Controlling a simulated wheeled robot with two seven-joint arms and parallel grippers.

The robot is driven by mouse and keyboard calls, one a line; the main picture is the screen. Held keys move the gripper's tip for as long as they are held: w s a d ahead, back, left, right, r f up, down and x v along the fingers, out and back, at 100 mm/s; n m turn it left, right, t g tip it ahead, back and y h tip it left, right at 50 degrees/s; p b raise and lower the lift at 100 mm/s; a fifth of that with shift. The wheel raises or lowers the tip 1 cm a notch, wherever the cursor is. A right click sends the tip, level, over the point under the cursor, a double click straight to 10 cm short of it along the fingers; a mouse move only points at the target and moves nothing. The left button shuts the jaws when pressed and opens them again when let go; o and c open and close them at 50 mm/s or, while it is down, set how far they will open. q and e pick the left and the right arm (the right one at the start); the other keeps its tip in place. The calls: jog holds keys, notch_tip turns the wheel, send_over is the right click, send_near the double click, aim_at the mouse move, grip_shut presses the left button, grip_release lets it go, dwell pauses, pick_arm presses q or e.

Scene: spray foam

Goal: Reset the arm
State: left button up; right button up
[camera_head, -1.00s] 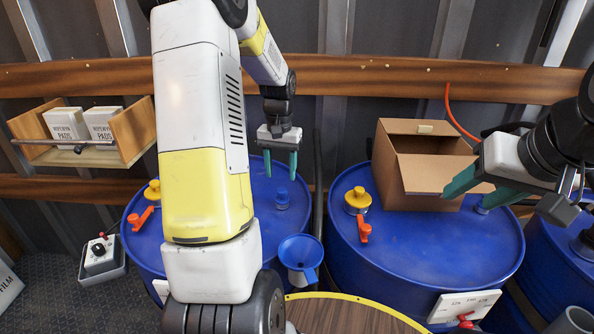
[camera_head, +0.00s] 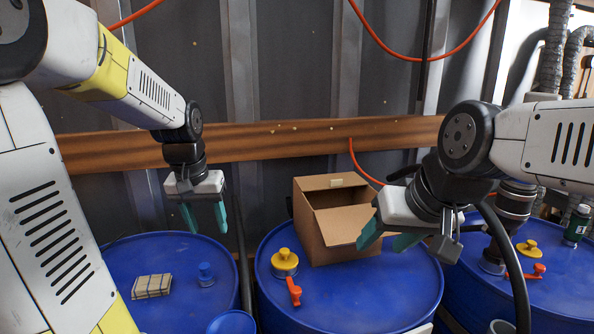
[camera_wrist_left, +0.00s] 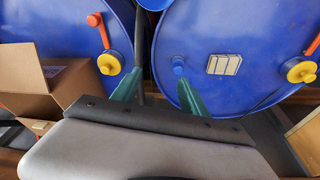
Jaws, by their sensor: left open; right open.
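My left gripper (camera_head: 206,216) hangs with its green fingers pointing down over the back of the left blue drum (camera_head: 215,262). Its fingers are apart with nothing between them. In the left wrist view the two fingers of the left gripper (camera_wrist_left: 158,92) are spread, with blue drum tops beyond them. My right gripper (camera_head: 385,232) is at the right front of the open cardboard box (camera_head: 318,232). Its green fingers point left and are apart. They overlap the box's flap in the view, and I cannot tell whether they touch it.
A bundle of pale bars (camera_head: 152,286) lies on the left drum. The middle drum (camera_head: 330,297) bears the box and a yellow cap with an orange valve handle (camera_head: 294,290). A third drum (camera_head: 560,290) bears a green bottle (camera_head: 577,224). A wooden rail (camera_head: 270,138) crosses the wall.

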pick_arm(q)
jog(key=s+d+r+t+h, duration=0.1)
jog(key=s+d+r, duration=0.1)
jog(key=s, duration=0.5)
jog(key=s+d+r+t, duration=0.2)
jog(key=s+d+r, duration=0.1)
jog(key=s, duration=0.4)
jog(key=shift+s+d+r+m+t+h, duration=0.15)
jog(key=shift+d+r+m+t+h, duration=0.2)
jog(key=shift+d, duration=0.4)
